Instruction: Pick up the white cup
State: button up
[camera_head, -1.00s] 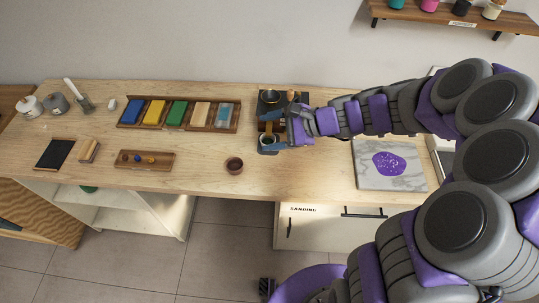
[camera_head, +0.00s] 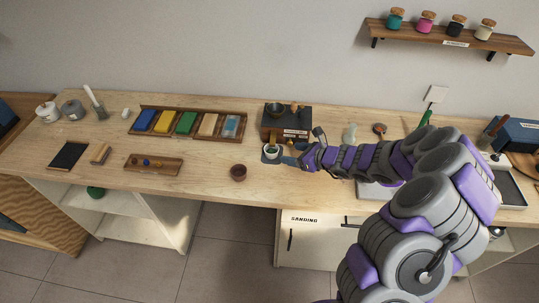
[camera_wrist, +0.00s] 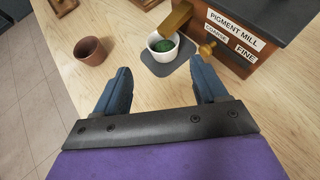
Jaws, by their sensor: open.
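The white cup (camera_wrist: 151,55) stands upright under the spout of the pigment mill, on a small grey mat (camera_wrist: 180,61), with something green inside. In the head view the cup (camera_head: 272,152) is at the front of the mill, just left of my gripper's end. My gripper (camera_wrist: 159,80) is open and empty, its two blue fingers apart, pointing at the cup from a short distance. In the head view my gripper (camera_head: 289,160) is partly hidden by my arm and small.
The brown pigment mill (camera_wrist: 240,35), with a spout and knob, stands close behind and right of the cup. A tray of coloured blocks (camera_head: 188,124) and a small wooden tray (camera_head: 153,165) lie further left.

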aim_at(267, 148)
jog(key=x, duration=0.2)
jog(key=b+x, duration=0.1)
jog(key=x, duration=0.1)
jog(key=shift+w+f, duration=0.35)
jog(key=shift+w+a+f, duration=0.15)
jog(key=shift+w+a, duration=0.1)
jog(key=shift+a, duration=0.15)
jog(key=b+x, duration=0.1)
jog(key=x, duration=0.4)
jog(key=shift+f, duration=0.1)
jog(key=c, duration=0.8)
jog(key=shift+d, duration=0.15)
jog(key=shift+r, duration=0.25)
